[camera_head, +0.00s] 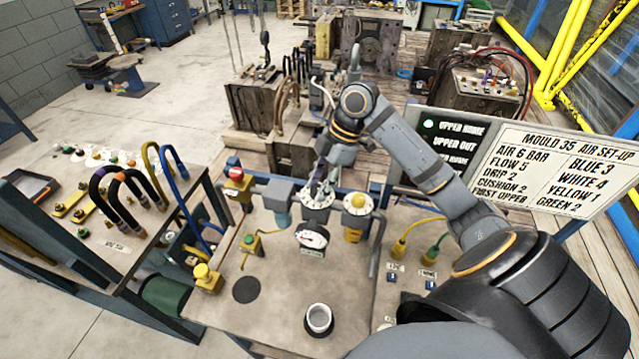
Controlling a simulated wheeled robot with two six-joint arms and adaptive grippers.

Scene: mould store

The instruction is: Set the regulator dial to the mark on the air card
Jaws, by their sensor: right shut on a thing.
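The regulator dial (308,205) is a pale round scale with marks on the pipe row at the back of the bench. My right gripper (320,190) reaches down from above and is shut on the dial's knob. The fingers hide most of the knob, and its setting cannot be read. A white gauge (312,235) with a needle hangs just below; its numbers are too small to read. The white air card (545,165) at the right is headed "MOULD 35 AIR SET-UP" and reads "AIR 6 BAR", "FLOW 5", "DRIP 2". My left gripper is not in view.
A round unit with a yellow centre (357,203) sits right of the dial, and a red knob (236,174) stands left. A hose table (60,240) stands left. A dark sign (440,150) adjoins the card.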

